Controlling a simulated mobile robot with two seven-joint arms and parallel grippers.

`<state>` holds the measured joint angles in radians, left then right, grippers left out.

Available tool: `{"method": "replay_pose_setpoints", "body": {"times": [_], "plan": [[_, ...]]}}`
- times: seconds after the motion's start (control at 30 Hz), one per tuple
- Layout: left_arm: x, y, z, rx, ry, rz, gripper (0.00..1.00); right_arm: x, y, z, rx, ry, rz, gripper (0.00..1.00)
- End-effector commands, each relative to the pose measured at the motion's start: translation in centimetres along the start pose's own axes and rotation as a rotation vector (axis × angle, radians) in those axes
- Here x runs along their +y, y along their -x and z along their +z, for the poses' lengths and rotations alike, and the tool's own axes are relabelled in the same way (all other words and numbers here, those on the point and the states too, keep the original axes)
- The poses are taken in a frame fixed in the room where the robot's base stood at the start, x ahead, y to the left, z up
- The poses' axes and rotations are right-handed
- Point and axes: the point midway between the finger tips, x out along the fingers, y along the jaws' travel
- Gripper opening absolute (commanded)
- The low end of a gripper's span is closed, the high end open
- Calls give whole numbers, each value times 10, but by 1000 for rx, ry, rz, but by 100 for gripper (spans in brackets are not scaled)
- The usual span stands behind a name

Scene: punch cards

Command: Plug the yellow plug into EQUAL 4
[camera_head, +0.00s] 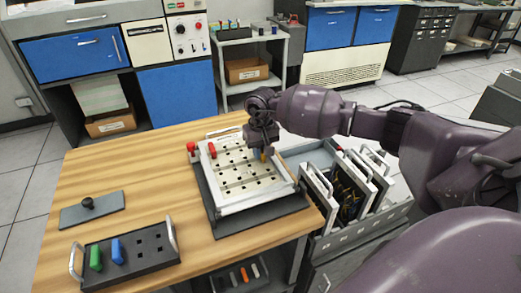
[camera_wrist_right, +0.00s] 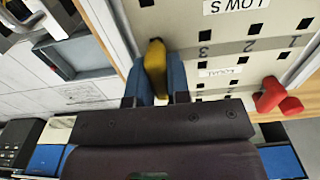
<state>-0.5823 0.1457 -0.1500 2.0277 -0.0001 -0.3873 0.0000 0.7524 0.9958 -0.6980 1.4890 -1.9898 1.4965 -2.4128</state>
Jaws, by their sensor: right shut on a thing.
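The yellow plug (camera_wrist_right: 156,62) is between the blue fingers of my right gripper (camera_wrist_right: 158,78); in the head view it shows as a small yellow tip (camera_head: 263,156). My right gripper (camera_head: 264,148) is shut on it over the far right part of the white socket panel (camera_head: 247,203). In the wrist view the panel (camera_wrist_right: 215,20) shows upside down, with an EQUAL label (camera_wrist_right: 222,70) and numbers 1, 2 and 3. The plug lies beyond the 3, where the gripper hides the panel. I cannot tell whether its tip is in a hole. My left gripper is out of view.
Red plugs stand at the panel's far left (camera_head: 212,150). A dark holder (camera_head: 137,257) with a green plug (camera_head: 96,257) and a blue plug (camera_head: 117,251) lies at the front left. A grey crate (camera_head: 365,222) with framed boards stands right of the table.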

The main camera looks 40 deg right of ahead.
Motion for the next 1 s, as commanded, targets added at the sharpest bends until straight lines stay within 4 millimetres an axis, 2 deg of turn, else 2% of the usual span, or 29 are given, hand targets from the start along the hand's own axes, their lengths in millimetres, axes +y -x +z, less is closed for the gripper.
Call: {"method": "replay_pose_setpoints", "body": {"times": [0.93,0.97,1.0], "plan": [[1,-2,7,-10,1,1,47,0,-9,0,-1,0,0,0],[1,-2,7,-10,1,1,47,0,-9,0,-1,0,0,19],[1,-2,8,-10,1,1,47,0,-9,0,-2,0,0,25]]}}
